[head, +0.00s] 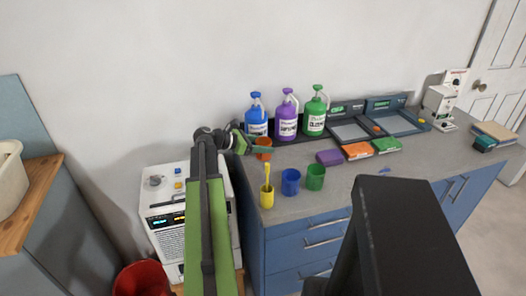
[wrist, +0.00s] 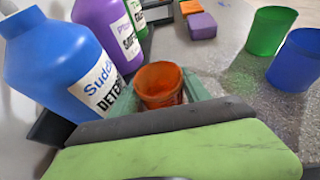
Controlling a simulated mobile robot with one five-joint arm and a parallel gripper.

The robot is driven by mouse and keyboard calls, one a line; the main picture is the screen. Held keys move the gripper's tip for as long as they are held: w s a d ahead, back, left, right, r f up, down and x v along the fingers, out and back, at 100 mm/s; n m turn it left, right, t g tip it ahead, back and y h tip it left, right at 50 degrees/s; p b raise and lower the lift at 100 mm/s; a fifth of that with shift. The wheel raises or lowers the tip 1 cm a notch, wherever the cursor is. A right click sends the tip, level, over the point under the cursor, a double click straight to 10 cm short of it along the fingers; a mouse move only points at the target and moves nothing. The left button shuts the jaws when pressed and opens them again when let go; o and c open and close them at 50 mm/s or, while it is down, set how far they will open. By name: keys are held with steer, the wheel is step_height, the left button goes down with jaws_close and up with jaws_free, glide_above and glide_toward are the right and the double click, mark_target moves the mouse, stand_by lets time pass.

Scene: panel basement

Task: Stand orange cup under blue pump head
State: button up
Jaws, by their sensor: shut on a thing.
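The orange cup (head: 264,142) is upright at the back left of the counter, in front of the blue pump bottle (head: 256,118). My gripper (head: 262,150) is shut on the cup, one finger on each side. In the wrist view the cup (wrist: 160,86) is between the green fingers, its open mouth facing up and its base hidden. The blue bottle (wrist: 62,62) stands to the left of the cup, close to it. I cannot tell whether the cup touches the counter.
Purple (head: 287,115) and green (head: 315,112) pump bottles stand right of the blue one. A yellow cup (head: 266,196) with a utensil, a blue cup (head: 290,181) and a green cup (head: 315,177) stand near the front edge. Colored blocks (head: 356,151) and scales (head: 350,128) are farther right.

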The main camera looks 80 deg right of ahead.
steer(key=shift+r, duration=0.1)
steer(key=o, duration=1.3)
steer(key=shift+r+p, duration=0.15)
steer(key=shift+p, duration=0.15)
steer(key=p+v, duration=0.4)
steer(key=v, duration=0.8)
steer(key=shift+f, duration=0.2)
